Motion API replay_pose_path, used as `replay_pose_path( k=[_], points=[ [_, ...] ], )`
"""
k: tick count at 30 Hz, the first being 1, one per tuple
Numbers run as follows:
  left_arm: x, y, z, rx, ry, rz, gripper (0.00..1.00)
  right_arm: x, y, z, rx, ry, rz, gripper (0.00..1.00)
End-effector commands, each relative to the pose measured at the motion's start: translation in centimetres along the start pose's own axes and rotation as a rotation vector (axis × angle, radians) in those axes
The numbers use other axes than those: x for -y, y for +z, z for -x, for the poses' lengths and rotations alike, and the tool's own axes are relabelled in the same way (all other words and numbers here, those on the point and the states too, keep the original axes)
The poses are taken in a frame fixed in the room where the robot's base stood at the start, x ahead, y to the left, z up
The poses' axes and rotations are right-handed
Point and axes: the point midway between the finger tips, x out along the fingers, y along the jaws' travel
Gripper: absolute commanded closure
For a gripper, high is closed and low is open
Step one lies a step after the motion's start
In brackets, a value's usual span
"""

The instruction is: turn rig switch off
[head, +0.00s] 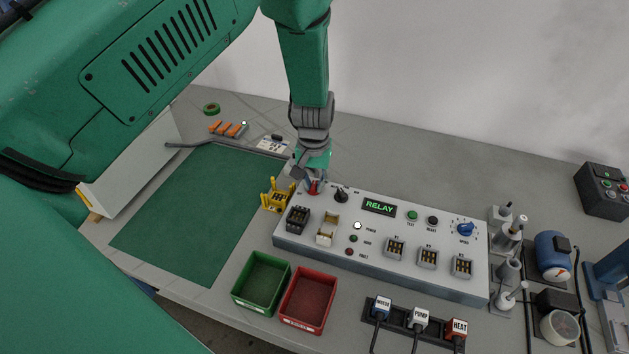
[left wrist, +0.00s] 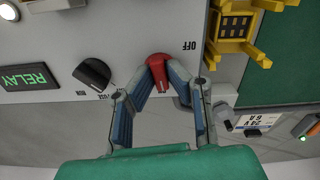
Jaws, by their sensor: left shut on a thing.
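The test rig (head: 379,277) is a light grey panel box on the bench. Its red rotary switch (left wrist: 160,72) sits near the panel's edge, below the OFF lettering in the left wrist view. My left gripper (head: 313,186) is shut on the red switch, with one finger on each side of it. In the left wrist view the fingertips (left wrist: 168,78) touch the switch's sides. The gripper hides most of the switch in the head view. The RELAY display (head: 379,207) glows green and a white lamp (head: 357,225) is lit. My right gripper is not in view.
A black knob (head: 341,195) is close beside the switch on the panel. A yellow holder (head: 275,196) stands just left of the rig. Green (head: 262,282) and red (head: 307,299) bins are in front. The green mat (head: 195,215) is clear.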

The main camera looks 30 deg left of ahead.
Motion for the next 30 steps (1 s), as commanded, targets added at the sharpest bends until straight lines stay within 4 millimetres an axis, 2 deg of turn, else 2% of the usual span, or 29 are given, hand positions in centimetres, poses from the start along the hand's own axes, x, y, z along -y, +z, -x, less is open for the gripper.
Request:
replay_pose_path(
  k=[30],
  points=[
    [-0.1, -0.2, 0.1, -0.005, 0.002, 0.946, 1.00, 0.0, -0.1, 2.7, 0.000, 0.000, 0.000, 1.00]
  ],
)
